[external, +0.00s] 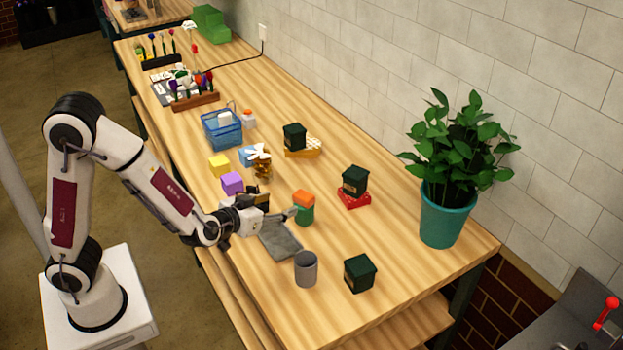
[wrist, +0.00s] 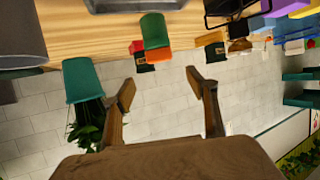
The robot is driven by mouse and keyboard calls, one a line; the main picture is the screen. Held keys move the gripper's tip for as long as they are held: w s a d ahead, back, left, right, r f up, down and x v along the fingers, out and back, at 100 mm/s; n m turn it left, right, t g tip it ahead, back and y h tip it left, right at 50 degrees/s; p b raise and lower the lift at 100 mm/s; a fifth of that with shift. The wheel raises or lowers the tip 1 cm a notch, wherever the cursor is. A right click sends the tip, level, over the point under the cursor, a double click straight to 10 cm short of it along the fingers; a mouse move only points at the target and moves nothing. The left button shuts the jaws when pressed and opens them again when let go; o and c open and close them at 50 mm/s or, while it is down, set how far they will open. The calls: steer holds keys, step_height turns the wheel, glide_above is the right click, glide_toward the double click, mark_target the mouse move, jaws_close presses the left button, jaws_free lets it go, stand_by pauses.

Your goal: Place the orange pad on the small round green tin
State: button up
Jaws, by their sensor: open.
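The orange pad (external: 303,197) sits on top of the small round green tin (external: 304,215), which stands upright on the table. In the wrist view, which is upside down, the green tin (wrist: 154,30) shows with the orange pad (wrist: 157,56) at its top end. The pad looks slightly turned but rests on the tin. My gripper (external: 274,212) is just left of the tin, low over the table. In the wrist view my gripper (wrist: 163,88) has its fingers spread apart with nothing between them.
A grey tray (external: 282,241) lies below my gripper, with a grey cup (external: 305,268) nearby. A dark green box (external: 359,273) stands at the front; another sits on a red block (external: 354,200). Purple (external: 232,183) and yellow (external: 219,165) blocks and a blue basket (external: 221,131) lie farther back. A potted plant (external: 443,217) stands right.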

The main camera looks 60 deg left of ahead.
steer(key=s+d+r+m+g+h, duration=0.25)
steer(key=s+d+r+h, duration=0.25)
steer(key=s+r+h, duration=0.3)
steer(key=s+a+g+y, duration=0.1)
steer(key=s+a, duration=0.2)
steer(key=s, duration=0.4)
steer(key=s+a+m+g+y, duration=0.1)
steer(key=s+a+g, duration=0.1)
steer(key=s, duration=0.5)
steer(key=s+a+f+m+g+y, duration=0.1)
steer(key=s+a, duration=0.3)
steer(key=s, duration=0.3)
steer(key=shift+s+a, duration=0.25)
steer(key=shift+s, duration=0.1)
